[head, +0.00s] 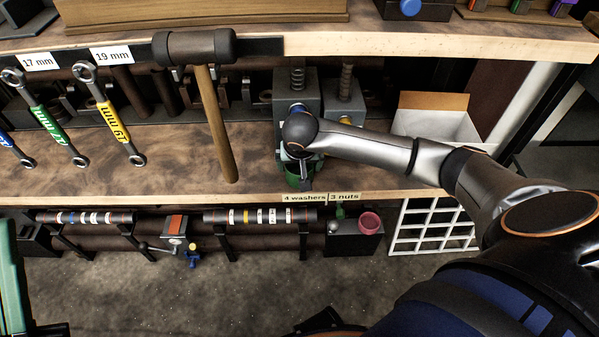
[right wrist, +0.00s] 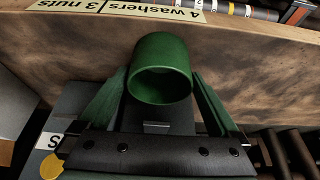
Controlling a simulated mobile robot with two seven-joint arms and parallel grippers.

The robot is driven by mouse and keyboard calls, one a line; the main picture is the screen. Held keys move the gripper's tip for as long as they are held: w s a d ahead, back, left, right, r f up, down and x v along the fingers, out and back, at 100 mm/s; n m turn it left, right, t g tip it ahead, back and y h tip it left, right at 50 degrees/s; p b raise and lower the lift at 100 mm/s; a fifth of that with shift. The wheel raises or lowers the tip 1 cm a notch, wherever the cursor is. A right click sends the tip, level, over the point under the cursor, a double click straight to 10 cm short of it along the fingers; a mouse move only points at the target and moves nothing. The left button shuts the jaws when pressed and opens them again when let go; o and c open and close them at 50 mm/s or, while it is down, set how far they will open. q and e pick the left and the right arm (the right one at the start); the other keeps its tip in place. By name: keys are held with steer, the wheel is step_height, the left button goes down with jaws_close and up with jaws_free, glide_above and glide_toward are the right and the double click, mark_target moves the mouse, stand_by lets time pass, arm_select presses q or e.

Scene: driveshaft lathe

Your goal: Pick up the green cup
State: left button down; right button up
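The green cup (head: 293,181) stands near the front edge of the wooden shelf in the head view, partly hidden by my right gripper (head: 303,170). In the right wrist view the green cup (right wrist: 160,68) shows its round mouth toward the camera. The two green fingers of my right gripper (right wrist: 160,75) stand wide apart, one on each side of the cup. I cannot tell whether either fingertip touches it.
Grey bins (head: 344,104) stand just behind the cup. A hammer (head: 211,110) and several wrenches (head: 108,115) hang to the left. A white open box (head: 436,122) stands to the right. A label (head: 322,197) marks the shelf edge. A lower rack holds striped rods (head: 260,215).

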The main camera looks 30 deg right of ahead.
steer(key=shift+r, duration=0.1)
steer(key=c, duration=1.1)
